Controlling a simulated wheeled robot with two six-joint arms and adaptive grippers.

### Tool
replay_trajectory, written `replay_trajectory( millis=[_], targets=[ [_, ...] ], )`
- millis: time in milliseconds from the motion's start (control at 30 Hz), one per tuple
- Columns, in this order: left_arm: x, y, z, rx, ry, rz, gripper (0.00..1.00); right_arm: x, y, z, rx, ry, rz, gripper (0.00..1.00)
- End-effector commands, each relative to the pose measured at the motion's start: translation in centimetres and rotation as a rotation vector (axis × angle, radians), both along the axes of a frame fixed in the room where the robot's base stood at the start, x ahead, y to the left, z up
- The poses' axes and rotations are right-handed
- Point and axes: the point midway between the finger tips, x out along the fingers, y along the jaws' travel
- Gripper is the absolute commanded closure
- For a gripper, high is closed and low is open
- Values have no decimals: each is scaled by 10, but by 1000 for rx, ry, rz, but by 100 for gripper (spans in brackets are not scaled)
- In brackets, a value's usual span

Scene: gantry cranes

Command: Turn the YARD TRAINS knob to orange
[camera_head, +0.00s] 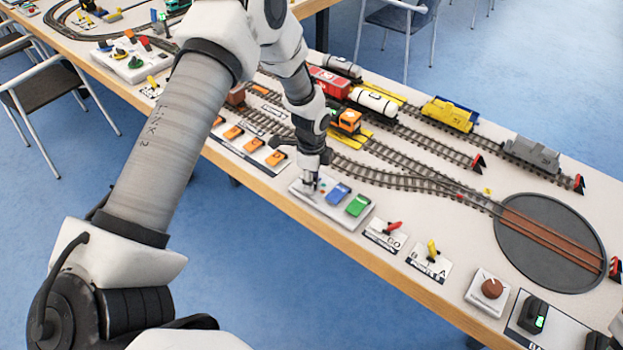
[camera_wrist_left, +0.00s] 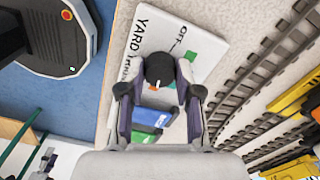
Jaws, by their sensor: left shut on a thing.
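The YARD TRAINS panel (camera_head: 329,210) is a pale plate near the table's front edge, with a blue block (camera_head: 338,193) and a green block (camera_head: 357,205) on it. In the left wrist view its lettering and the panel (camera_wrist_left: 205,28) show beyond the fingers. My left gripper (camera_head: 308,183) reaches down over the panel's left end. In the wrist view it is shut on a black knob (camera_wrist_left: 160,69) with a white pointer line. A teal mark shows beside the knob.
Orange blocks lie in a row (camera_head: 253,145) left of the panel. A red lever (camera_head: 393,227) and a yellow lever (camera_head: 432,250) stand to its right. Tracks with wagons run behind it. A grey turntable (camera_head: 520,245) is at the right.

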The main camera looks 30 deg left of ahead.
Motion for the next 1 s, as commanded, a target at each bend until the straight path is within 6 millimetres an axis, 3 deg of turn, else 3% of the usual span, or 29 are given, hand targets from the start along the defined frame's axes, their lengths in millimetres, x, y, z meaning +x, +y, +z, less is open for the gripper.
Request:
replay_trajectory(
  millis=[33,100,467,567,900,1000],
  targets=[
    [-1,0,-1,0,4,0,63,0,0,0,0,0,0,30],
    [-1,0,-1,0,4,0,41,0,0,0,0,0,0,30],
    [0,0,4,0,0,1,41,0,0,0,0,0,0,30],
    [1,0,17,0,-3,1,41,0,0,0,0,0,0,30],
    [1,0,100,0,-2,2,41,0,0,0,0,0,0,30],
    [0,0,113,0,0,1,41,0,0,0,0,0,0,30]
  ],
)
